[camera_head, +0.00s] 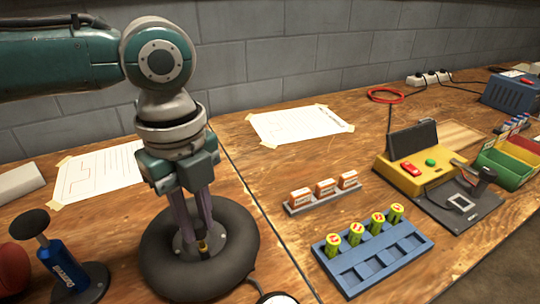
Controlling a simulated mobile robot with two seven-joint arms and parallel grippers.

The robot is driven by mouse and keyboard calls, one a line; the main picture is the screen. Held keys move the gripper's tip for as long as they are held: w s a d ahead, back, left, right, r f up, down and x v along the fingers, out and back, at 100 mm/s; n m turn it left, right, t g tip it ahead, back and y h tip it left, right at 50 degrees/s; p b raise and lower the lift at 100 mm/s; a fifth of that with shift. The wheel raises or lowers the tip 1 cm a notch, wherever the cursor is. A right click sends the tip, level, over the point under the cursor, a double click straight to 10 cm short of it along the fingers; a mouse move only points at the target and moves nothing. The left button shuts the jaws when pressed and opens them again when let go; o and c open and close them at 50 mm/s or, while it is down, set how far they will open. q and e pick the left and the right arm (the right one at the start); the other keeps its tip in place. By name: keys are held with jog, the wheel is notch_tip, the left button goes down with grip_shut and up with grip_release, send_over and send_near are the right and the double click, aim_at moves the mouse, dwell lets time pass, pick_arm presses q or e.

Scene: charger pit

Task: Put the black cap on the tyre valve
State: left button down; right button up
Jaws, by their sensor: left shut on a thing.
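The black tyre (160,268) lies flat on the wooden bench at the lower left, with a grey hub in its middle. My left gripper (201,238) points straight down over the hub, its two long fingers close together. It is shut on a small dark thing, which looks like the black cap but is mostly hidden by the fingers. A small yellowish piece, seemingly the tyre valve (202,246), shows right at the fingertips. I cannot tell whether the cap touches the valve. My right gripper is not in view.
A blue pump (62,266) stands left of the tyre, and a round gauge (277,299) lies in front. To the right are a blue tray (372,283) with green batteries, a rack of small boxes (322,203) and a yellow device (412,178). Taped papers (300,124) lie behind.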

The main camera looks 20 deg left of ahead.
aim_at(196, 223)
pick_arm(q)
jog(key=shift+f+b, duration=0.9)
jog(key=shift+f, duration=0.55)
jog(key=c, duration=0.7)
grip_release()
jog(key=shift+r, duration=0.1)
notch_tip(196, 223, up, 10)
jog(key=shift+f+p, duration=0.1)
jog(key=shift+p, duration=1.1)
